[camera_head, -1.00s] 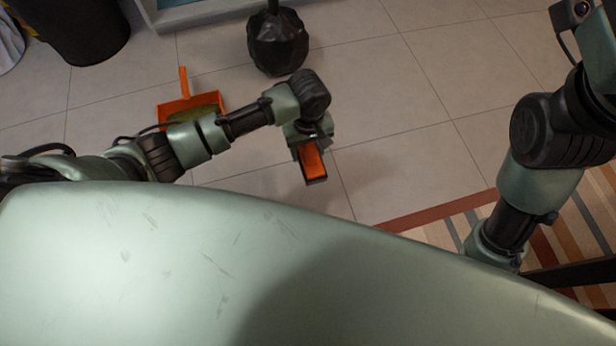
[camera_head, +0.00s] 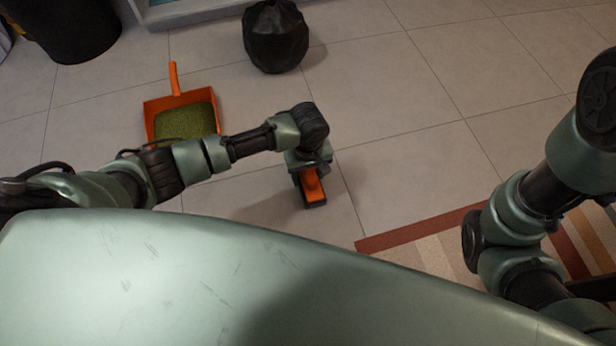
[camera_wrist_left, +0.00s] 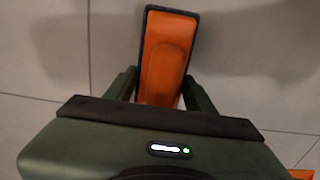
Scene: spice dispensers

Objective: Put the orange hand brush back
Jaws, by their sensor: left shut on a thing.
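The orange hand brush (camera_head: 312,187) has an orange body with a dark edge. My left gripper (camera_head: 309,172) is shut on it, and the brush sticks out below the gripper in the head view. In the left wrist view the brush (camera_wrist_left: 167,55) lies between the two fingers of the left gripper (camera_wrist_left: 160,92), pointing away from the wrist. Its held end is partly hidden by the gripper body. I cannot tell the exact height of the brush above the floor. My right arm shows at the right, but its gripper is out of view.
An orange dustpan (camera_head: 158,106) with green material in it lies on the tiled floor at left. A striped rug (camera_head: 420,245) lies at right. Floor between is clear.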

